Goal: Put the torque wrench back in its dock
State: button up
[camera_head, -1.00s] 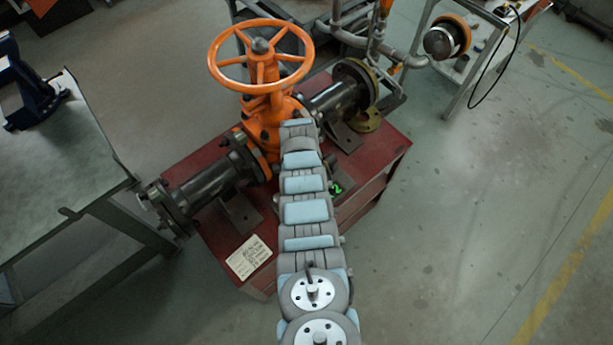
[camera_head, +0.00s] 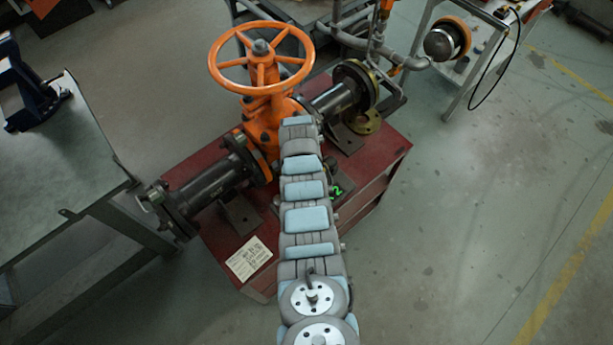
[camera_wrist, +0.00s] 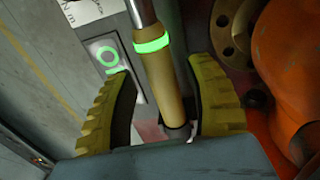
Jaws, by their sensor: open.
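In the wrist view, the torque wrench (camera_wrist: 166,88) has a tan handle with a glowing green band and a bare metal shaft running up out of the frame. My gripper (camera_wrist: 162,66) is open, with one yellow ridged finger on each side of the handle. A gap shows on the left; the right finger is close to the handle. The handle's lower end meets a dark round piece near the palm; I cannot tell whether this is the dock. In the head view my arm hides the gripper and wrench.
A grey panel with a glowing green ring (camera_wrist: 108,56) is left of the wrench. The orange valve body (camera_wrist: 288,60) is close on the right. In the head view the orange handwheel (camera_head: 261,60) stands above the red stand (camera_head: 215,230). A bench (camera_head: 65,170) is at left; open floor lies right.

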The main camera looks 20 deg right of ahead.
notch_tip(320, 180, up, 10)
jog(key=shift+w+a, duration=0.3)
jog(key=shift+w, duration=0.05)
jog(key=shift+r, duration=0.1)
dwell(0.6)
